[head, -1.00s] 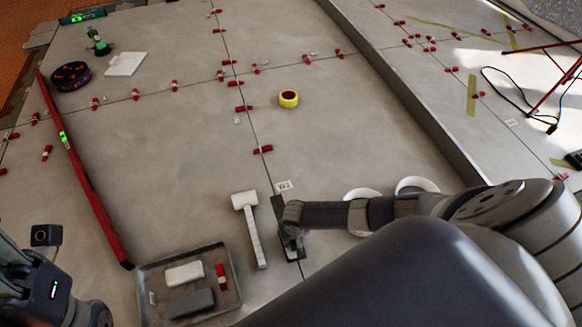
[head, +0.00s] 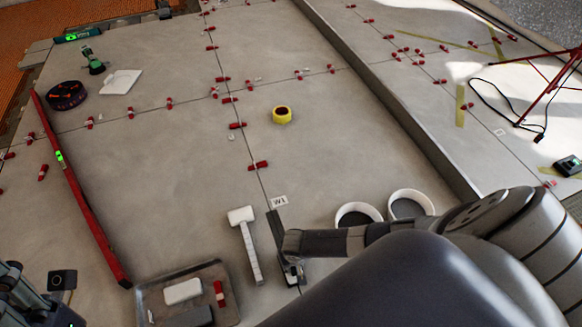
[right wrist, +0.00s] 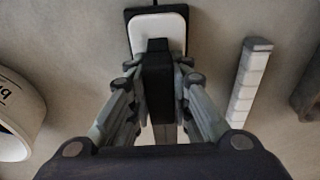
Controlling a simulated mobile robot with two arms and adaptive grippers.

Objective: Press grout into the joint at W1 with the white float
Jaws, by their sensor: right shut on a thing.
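The W1 label (head: 279,201) lies beside a thin tile joint (head: 264,186) in the head view. My right gripper (head: 291,270) is just below the label, shut on the float's black handle (right wrist: 157,85). In the right wrist view the float (right wrist: 144,26) shows a white plate over a dark pad, the handle between my fingers. In the head view its dark end (head: 276,228) lies along the joint; the rest is hidden by my gripper. I cannot tell whether the pad touches the tile. My left gripper (head: 28,295) is at the lower left, its fingers unclear.
A white mallet (head: 246,245) lies left of the float. A tray (head: 232,283) with a white block and a red clip is lower left. Two white buckets (head: 410,203) stand right, near my right arm.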

